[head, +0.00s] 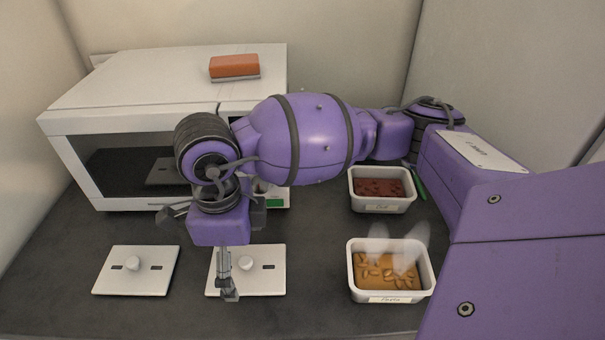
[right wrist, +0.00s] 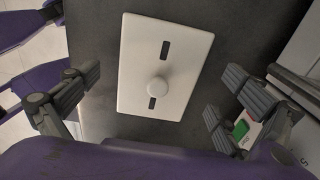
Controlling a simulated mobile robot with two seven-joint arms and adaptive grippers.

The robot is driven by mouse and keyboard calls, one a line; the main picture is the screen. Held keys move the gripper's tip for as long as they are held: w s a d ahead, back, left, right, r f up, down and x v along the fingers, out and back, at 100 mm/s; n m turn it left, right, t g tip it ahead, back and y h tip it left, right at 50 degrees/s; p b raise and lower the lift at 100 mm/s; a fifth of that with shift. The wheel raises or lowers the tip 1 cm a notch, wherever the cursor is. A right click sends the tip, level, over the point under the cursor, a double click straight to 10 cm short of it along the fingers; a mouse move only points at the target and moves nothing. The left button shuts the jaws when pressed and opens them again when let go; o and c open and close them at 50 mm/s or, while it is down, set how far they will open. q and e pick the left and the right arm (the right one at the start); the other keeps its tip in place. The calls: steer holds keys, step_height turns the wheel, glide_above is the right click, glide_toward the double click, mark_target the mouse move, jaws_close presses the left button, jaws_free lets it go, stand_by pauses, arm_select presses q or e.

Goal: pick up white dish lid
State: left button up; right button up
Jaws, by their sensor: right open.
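Two white rectangular dish lids with a round knob and dark slots lie flat on the dark counter in the head view. One lid (head: 135,270) is at the left, uncovered. The other lid (head: 268,283) is right of it, partly hidden behind my right gripper (head: 222,255). My right gripper is open and points down above this second lid, holding nothing. In the right wrist view a lid (right wrist: 165,65) with its knob (right wrist: 156,87) lies between the spread fingers of my right gripper (right wrist: 150,98), apart from them. My left gripper is not in view.
A white microwave (head: 150,90) stands behind, with an orange-brown sponge-like block (head: 234,66) on top. Two open white containers of food stand at the right, one behind (head: 380,205) and one in front (head: 388,297). Counter (head: 60,305) is bare at the front left.

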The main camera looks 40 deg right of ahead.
steer(key=shift+f, duration=0.8)
steer(key=c, duration=1.2)
steer(key=shift+o, duration=0.2)
